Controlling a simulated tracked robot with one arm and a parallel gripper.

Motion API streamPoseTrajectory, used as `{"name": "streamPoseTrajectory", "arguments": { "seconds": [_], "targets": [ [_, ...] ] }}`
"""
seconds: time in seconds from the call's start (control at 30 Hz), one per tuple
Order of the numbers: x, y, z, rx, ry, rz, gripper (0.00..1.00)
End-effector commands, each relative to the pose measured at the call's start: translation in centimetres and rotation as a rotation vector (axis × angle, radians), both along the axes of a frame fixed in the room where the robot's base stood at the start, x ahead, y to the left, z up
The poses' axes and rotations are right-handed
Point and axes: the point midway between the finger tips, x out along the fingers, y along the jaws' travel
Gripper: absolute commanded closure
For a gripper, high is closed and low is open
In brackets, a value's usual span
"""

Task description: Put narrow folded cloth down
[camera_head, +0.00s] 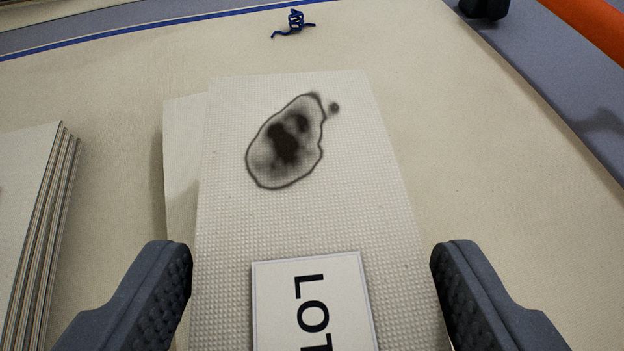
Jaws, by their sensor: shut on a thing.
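The narrow folded cloth (350,215) is a long, off-white, waffle-textured strip running away from me. It has a dark blotchy stain (286,145) near its far end and a white label (310,300) with black letters reading "LOT", cut off at the bottom edge. My gripper (312,252) has one dark padded finger on each side of the near part of the cloth and is shut on it. A paler layer (180,165) shows behind the cloth's left edge. I cannot tell how high the cloth is above the surface. Its near end is out of view.
A stack of folded cloths or boards (25,210) stands at the left. A small blue knotted cord (293,24) lies on the cream surface (110,95) at the far side. An orange bar (590,25) is at the top right. The surface right of the cloth is clear.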

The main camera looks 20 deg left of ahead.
Motion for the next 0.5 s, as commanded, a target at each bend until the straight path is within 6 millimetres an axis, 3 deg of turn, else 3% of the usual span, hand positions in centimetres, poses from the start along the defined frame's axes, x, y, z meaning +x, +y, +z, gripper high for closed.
{"name": "streamPoseTrajectory", "arguments": {
  "seconds": [0.3, 0.5],
  "targets": [
    [-1.8, -7.9, 5.4, -0.003, -0.006, -0.244, 0.61],
    [-3.0, -10.8, 7.1, 0.006, -0.006, -0.339, 0.62]
  ]
}}
